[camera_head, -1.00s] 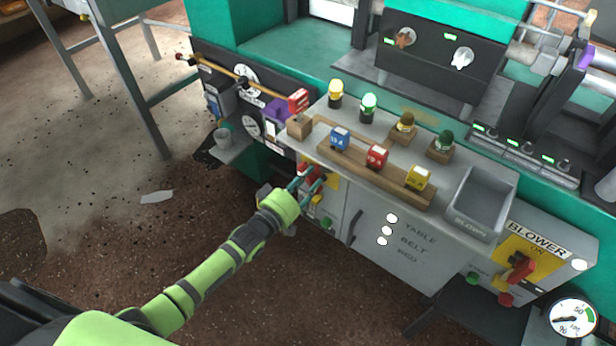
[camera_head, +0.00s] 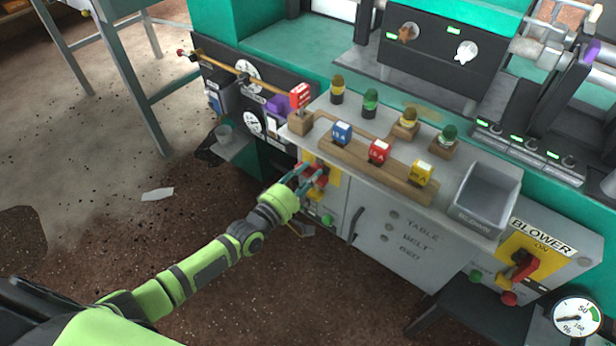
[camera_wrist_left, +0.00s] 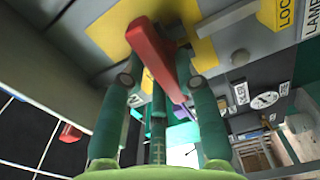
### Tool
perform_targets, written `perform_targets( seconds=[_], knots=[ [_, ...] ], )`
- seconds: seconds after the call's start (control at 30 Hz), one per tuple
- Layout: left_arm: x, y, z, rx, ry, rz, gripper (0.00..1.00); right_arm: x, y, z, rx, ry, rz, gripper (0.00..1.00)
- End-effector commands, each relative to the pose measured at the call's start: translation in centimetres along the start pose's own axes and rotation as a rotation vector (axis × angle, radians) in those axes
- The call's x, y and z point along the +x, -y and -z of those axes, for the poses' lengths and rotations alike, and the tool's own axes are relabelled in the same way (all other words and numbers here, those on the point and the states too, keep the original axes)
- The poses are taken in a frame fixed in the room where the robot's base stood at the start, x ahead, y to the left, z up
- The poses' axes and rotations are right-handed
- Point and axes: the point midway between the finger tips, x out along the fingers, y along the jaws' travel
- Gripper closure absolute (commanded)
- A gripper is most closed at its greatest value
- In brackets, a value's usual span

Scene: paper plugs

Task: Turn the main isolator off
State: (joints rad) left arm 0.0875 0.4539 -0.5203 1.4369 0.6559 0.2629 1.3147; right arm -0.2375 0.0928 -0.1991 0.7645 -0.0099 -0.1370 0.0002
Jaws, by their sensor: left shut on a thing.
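The main isolator is a red handle (camera_head: 321,172) on a yellow plate (camera_head: 333,185) at the left end of the grey cabinet. My left gripper (camera_head: 308,179) is at it, and its fingers partly hide it. In the left wrist view, the red handle (camera_wrist_left: 152,52) lies between the two green fingers (camera_wrist_left: 161,82), which are shut on it. The yellow plate (camera_wrist_left: 115,35) shows behind it. My right gripper is not in view.
A blower switch (camera_head: 524,266) with a red handle is at the right. Blue, red and yellow blocks (camera_head: 379,151) and dark lamps (camera_head: 370,101) sit on the cabinet top. A grey bin (camera_head: 484,200) stands at its right end. A green button (camera_head: 327,219) is below my gripper.

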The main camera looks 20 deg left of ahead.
Motion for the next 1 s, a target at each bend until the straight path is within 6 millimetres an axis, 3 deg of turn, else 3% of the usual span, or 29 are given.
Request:
perform_targets(
  seconds=[0.03, 0.23, 0.7, 0.73, 0.77, 0.8, 1.0],
  knots=[
    [0.24, -0.69, 1.05, -0.012, -0.016, -0.019, 1.0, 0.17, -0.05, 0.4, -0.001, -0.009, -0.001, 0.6],
    [0.22, -0.61, 1.13, -0.059, -0.017, -0.017, 1.0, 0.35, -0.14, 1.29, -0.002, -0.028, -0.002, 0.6],
    [0.2, -0.55, 1.2, -0.077, -0.018, -0.015, 1.0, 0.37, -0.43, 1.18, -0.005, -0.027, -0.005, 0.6],
    [0.2, -0.55, 1.2, -0.077, -0.018, -0.015, 0.65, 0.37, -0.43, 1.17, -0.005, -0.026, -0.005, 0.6],
    [0.2, -0.54, 1.19, -0.077, -0.018, -0.015, 0.53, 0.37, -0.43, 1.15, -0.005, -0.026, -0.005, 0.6],
    [0.2, -0.54, 1.19, -0.076, -0.018, -0.015, 0.48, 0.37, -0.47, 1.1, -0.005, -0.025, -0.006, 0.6],
    [0.13, -0.3, 0.81, -0.076, -0.013, -0.009, 0.48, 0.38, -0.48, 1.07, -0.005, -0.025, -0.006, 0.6]
  ],
)
